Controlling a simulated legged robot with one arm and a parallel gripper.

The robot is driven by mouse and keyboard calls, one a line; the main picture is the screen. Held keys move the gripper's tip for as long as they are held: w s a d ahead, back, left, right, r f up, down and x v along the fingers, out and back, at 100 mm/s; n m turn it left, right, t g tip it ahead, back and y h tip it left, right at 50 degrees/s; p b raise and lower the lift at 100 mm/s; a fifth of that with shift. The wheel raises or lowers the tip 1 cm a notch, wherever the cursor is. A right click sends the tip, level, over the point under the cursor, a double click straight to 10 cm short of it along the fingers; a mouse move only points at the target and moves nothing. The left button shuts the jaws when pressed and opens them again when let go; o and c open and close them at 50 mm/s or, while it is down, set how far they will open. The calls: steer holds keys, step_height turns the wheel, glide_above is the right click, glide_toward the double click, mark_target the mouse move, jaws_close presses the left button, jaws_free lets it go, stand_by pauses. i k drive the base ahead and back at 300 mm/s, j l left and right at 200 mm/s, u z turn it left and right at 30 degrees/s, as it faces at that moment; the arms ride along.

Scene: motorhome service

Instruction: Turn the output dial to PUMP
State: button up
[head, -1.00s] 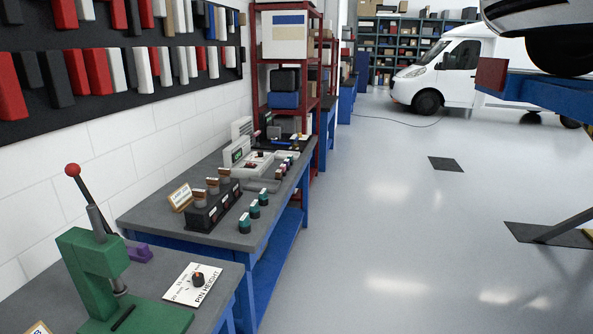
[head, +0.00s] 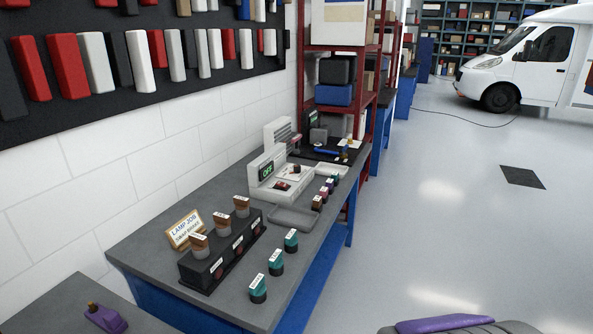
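A pale bench unit (head: 262,185) stands toward the far half of the grey workbench, with a dark display (head: 266,170) showing green letters that look like OFF. On its flat white panel is a small dark knob (head: 295,168), which may be the output dial. A red switch (head: 282,186) sits in front of it. The markings around the knob are too small to read, so I cannot tell where it points. My gripper is not in view.
A red shelf rack (head: 375,130) stands beyond.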

mark_target(296, 168)
steer(key=i+l+u, duration=0.15)
steer(key=i, duration=0.25)
steer(key=i+l+u, duration=0.15)
steer(key=i+l, duration=0.25)
steer(key=i, duration=0.05)
